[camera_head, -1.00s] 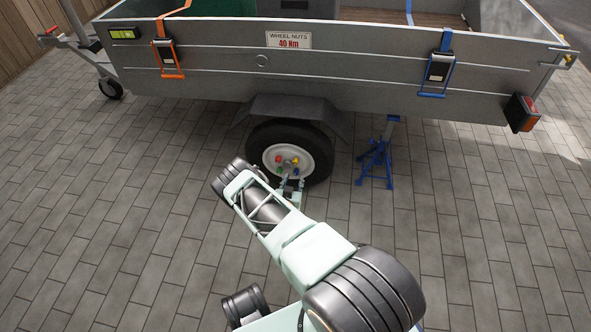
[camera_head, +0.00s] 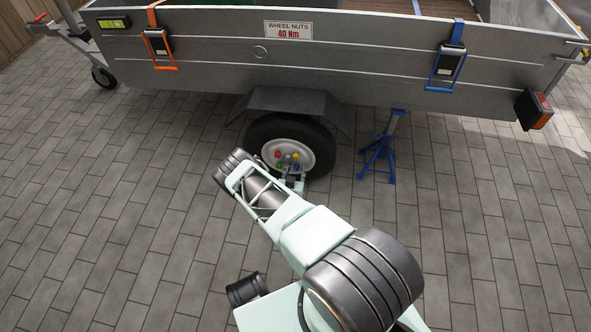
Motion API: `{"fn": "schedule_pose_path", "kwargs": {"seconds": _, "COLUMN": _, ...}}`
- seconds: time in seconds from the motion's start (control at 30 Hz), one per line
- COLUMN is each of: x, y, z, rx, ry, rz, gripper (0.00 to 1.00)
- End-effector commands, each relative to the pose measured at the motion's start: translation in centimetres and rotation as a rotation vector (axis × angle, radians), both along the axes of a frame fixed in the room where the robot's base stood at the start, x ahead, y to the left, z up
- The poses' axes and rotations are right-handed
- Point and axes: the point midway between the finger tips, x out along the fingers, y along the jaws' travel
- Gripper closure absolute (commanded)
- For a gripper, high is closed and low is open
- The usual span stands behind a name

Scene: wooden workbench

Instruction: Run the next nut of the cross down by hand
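The trailer wheel (camera_head: 311,140) has a black tyre and a pale rim. Several small coloured nuts sit around its hub; a red nut (camera_head: 278,154) is at the upper left. The other colours and how far each nut is seated are too small to tell. My gripper (camera_head: 293,180) is at the lower part of the wheel, just below the hub and close to the lower nuts. My arm comes up from the lower right and covers part of the view below the wheel. The fingers are too small to show whether they are open or hold a nut.
The grey trailer side (camera_head: 215,60) overhangs the wheel, with a mudguard (camera_head: 290,101) directly above it. A blue stand (camera_head: 378,158) is right of the wheel. A sign (camera_head: 288,30) reads "WHEEL NUTS 40 Nm".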

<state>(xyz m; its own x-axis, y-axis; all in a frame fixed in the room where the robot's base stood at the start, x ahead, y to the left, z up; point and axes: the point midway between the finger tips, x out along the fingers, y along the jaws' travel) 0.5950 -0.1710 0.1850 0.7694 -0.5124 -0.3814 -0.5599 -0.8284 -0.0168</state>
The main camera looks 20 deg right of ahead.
Motion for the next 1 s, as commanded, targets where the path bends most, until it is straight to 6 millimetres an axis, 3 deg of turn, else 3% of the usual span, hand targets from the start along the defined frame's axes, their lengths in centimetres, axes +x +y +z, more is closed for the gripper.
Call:
{"fn": "schedule_pose_path", "kwargs": {"seconds": 0.07, "x": 0.00, "y": 0.00, "z": -0.01, "rx": 0.000, "ry": 0.000, "rz": 0.000, "gripper": 0.68}}
{"fn": "schedule_pose_path", "kwargs": {"seconds": 0.37, "x": 0.00, "y": 0.00, "z": -0.01, "rx": 0.001, "ry": 0.001, "rz": 0.000, "gripper": 1.00}}
{"fn": "schedule_pose_path", "kwargs": {"seconds": 0.57, "x": -0.05, "y": -0.07, "z": 0.02, "rx": 0.015, "ry": -0.009, "rz": -0.001, "gripper": 1.00}}
{"fn": "schedule_pose_path", "kwargs": {"seconds": 1.0, "x": -0.22, "y": -0.27, "z": -0.11, "rx": 0.229, "ry": -0.152, "rz": -0.005, "gripper": 1.00}}
